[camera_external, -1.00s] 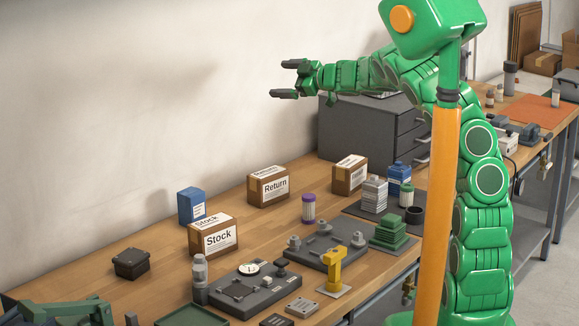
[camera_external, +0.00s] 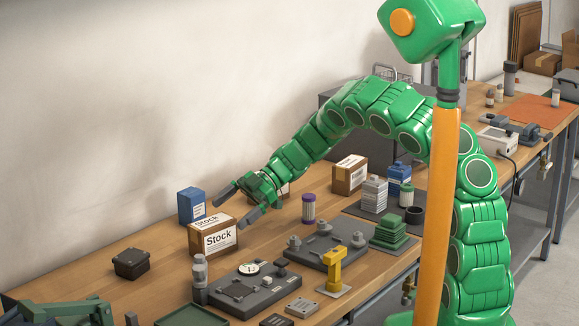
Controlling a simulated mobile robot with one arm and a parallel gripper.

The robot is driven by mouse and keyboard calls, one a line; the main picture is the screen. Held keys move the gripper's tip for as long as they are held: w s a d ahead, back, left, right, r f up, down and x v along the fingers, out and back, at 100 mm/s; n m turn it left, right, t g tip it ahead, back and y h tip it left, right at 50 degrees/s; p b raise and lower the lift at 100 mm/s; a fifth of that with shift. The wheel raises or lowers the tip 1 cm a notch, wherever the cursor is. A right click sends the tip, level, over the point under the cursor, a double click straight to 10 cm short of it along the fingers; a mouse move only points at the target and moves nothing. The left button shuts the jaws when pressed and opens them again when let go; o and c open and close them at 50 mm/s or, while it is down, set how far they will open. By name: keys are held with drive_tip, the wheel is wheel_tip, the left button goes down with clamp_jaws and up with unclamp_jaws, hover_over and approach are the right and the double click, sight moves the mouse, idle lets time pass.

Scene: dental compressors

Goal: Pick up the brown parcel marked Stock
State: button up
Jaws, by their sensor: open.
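The brown parcel marked Stock (camera_external: 214,238) sits upright on the wooden workbench, with white labels on its top and front. My gripper (camera_external: 236,203) is open, pointing down and left, at the parcel's upper right. One dark finger is above and behind the parcel, the other by its right top edge. I cannot tell whether either finger touches it. The parcel marked Return is almost wholly hidden behind my gripper and wrist.
A blue box (camera_external: 191,205) stands just behind the Stock parcel. A black box (camera_external: 131,263) is to its left, and a grey bottle (camera_external: 199,275) with a dark fixture plate (camera_external: 240,290) is in front. Another brown parcel (camera_external: 350,175) and a purple-capped container (camera_external: 308,207) are to the right.

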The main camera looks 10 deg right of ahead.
sight(215, 221)
drive_tip(key=shift+x, duration=2.8)
drive_tip(key=shift+w+a, duration=0.1)
drive_tip(key=shift+w, duration=0.1)
drive_tip(key=c, duration=1.2)
drive_tip(key=shift+r, duration=0.4)
drive_tip(key=c, duration=0.3)
drive_tip(key=shift+w+r, duration=0.1)
drive_tip(key=shift+r, duration=0.3)
drive_tip(key=s+d+r, duration=0.9)
drive_tip(key=d+r, duration=0.1)
drive_tip(key=r, duration=0.1)
drive_tip(key=shift+s+r, duration=0.25)
drive_tip(key=shift+s, duration=0.05)
